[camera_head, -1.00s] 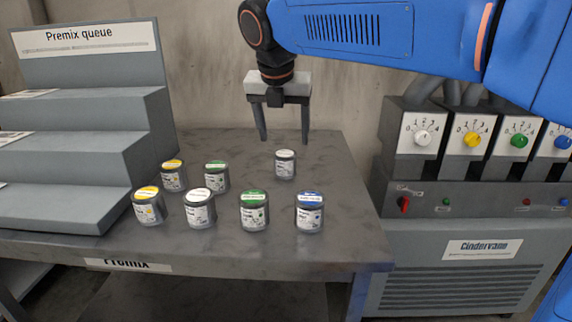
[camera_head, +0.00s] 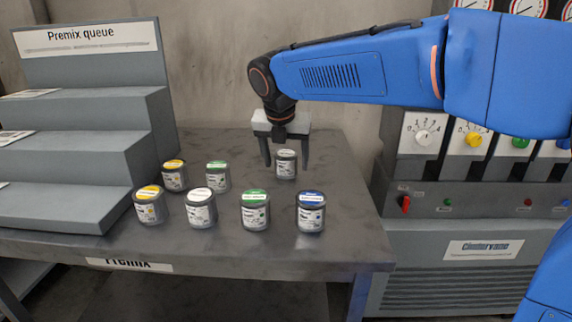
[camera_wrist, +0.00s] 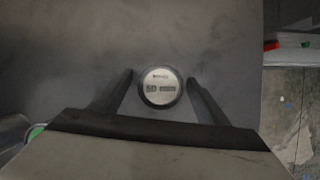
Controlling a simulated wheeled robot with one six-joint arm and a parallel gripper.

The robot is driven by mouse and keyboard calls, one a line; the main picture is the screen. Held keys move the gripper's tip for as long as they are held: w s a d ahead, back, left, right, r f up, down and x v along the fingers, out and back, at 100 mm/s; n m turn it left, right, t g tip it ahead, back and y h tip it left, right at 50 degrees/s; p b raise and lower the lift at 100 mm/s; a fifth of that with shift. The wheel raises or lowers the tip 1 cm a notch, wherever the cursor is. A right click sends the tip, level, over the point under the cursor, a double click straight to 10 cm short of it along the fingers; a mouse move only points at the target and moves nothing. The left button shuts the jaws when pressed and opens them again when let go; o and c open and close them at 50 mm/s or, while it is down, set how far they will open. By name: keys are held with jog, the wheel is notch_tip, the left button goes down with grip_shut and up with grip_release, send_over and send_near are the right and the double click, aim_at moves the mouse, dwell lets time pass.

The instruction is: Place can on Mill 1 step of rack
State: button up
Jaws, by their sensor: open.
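My gripper (camera_head: 286,160) is open and points down over the back of the table. Its fingers stand on either side of a white-lidded can (camera_head: 286,165). In the wrist view the can's round lid (camera_wrist: 160,87), marked "50 min", lies between the two fingertips (camera_wrist: 160,85), with small gaps on both sides. The can stands upright on the table. The grey stepped rack (camera_head: 70,185), headed "Premix queue", stands at the left with empty steps. Labels lie on its steps at the left, but their words are too small to read.
Several other cans stand nearby: yellow-lidded (camera_head: 150,207), white-lidded (camera_head: 201,208), green-lidded (camera_head: 255,211) and blue-lidded (camera_head: 311,212). The Cindervane machine (camera_head: 465,240) with dials stands right of the table (camera_head: 330,250). The table's right side is clear.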

jog(key=c, duration=1.4)
jog(key=shift+o, duration=0.2)
jog(key=shift+r, duration=0.1)
